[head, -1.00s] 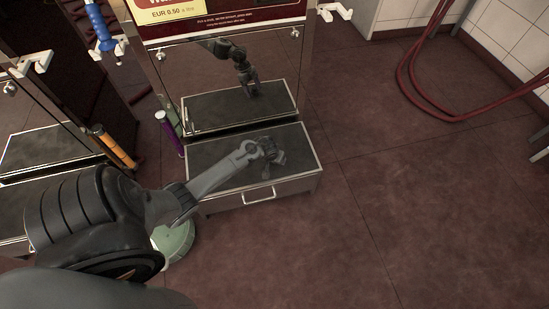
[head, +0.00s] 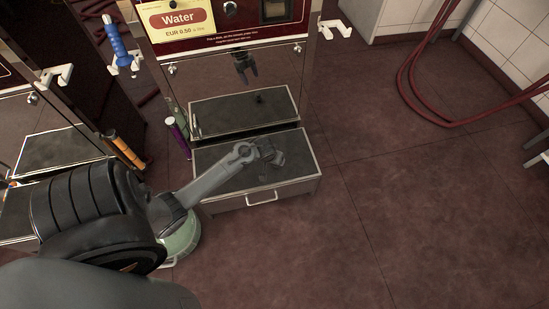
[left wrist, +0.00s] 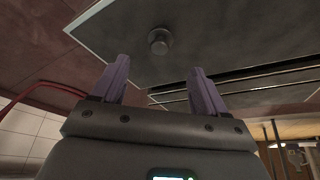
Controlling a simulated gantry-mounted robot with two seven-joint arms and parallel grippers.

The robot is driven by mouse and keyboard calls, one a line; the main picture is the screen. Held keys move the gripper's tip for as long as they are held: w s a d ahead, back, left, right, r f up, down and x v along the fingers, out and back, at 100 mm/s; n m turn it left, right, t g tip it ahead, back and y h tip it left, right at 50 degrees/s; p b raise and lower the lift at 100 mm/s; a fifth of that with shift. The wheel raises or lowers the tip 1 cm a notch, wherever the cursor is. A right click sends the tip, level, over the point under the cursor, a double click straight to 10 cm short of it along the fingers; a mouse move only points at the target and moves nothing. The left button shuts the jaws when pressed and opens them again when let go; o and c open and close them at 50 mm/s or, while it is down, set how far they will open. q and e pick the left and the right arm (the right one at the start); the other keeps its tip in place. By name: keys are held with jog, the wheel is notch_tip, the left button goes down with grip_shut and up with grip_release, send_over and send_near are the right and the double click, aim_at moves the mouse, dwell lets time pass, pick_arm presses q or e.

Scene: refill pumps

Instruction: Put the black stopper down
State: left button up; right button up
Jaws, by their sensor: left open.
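The black stopper (left wrist: 159,40) stands on the dark mat top of the low drawer box (head: 216,180). In the left wrist view it looks like a short, round, dark knob, apart from both fingers and just beyond their tips. In the head view the stopper itself is hidden behind my gripper or too dark to make out; its small dark reflection shows in the shiny panel. My left gripper (head: 272,164) hangs above the mat, open and empty. Its two purple-grey fingers (left wrist: 158,65) show spread in the left wrist view. My right gripper is not in view.
The mirrored panel of the water dispenser (head: 218,75) rises directly behind the box. A purple-handled tool (head: 178,139) stands at its left, and a pale green container (head: 181,240) is on the floor behind my arm.

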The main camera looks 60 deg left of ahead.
pick_arm(q)
jog(key=s+d+r+m+h, duration=0.1)
jog(key=s+d+r+m, duration=0.2)
jog(key=d+r, duration=0.3)
jog(key=s+d+r+m+h, duration=0.1)
jog(key=s+d+r+m, duration=0.2)
jog(key=d, duration=0.9)
jog(key=s+d+r+m+h, duration=0.1)
jog(key=s+d+r+m, duration=0.2)
jog(key=s+d+r, duration=0.5)
jog(key=shift+d+r, duration=0.75)
jog(key=shift+d, duration=0.3)
notch_tip(320, 180, up, 59)
jog(key=p, duration=5.8)
jog(key=shift+f+p, duration=0.15)
jog(key=shift+p, duration=0.25)
